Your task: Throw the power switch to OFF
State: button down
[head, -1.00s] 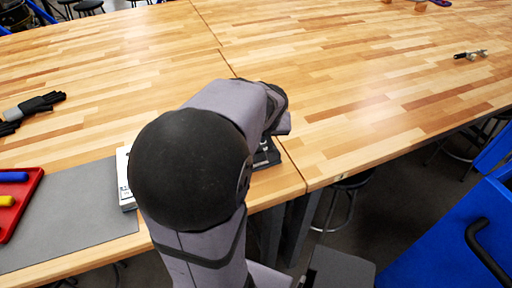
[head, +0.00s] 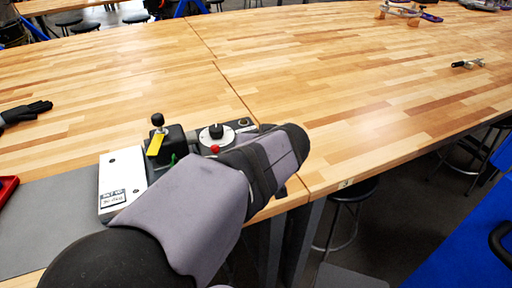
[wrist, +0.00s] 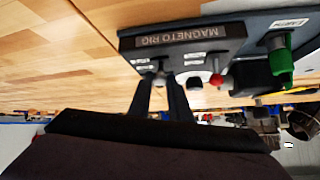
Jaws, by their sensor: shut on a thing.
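The dark grey panel marked "MAGNETO RIG" (wrist: 235,29) fills the upper right of the wrist view, which looks tilted over. My gripper (wrist: 160,84) has its two dark fingers against the panel's left end. They are shut on a small metallic switch lever (wrist: 158,77), taken to be the power switch; its ON or OFF position cannot be read. In the head view the same rig (head: 185,140) stands near the table's front edge, partly covered by my arm, and the gripper and switch are hidden.
A red knob (wrist: 217,80) and a green lever (wrist: 281,66) sit along the panel, right of the fingers. In the head view a black dial (head: 216,131), a yellow tag (head: 156,143) and a white labelled plate (head: 122,178) show.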

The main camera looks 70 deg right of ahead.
jog(key=shift+r, duration=0.1)
jog(key=c, duration=1.6)
grip_release()
notch_tip(320, 180, up, 10)
jog(key=p, duration=1)
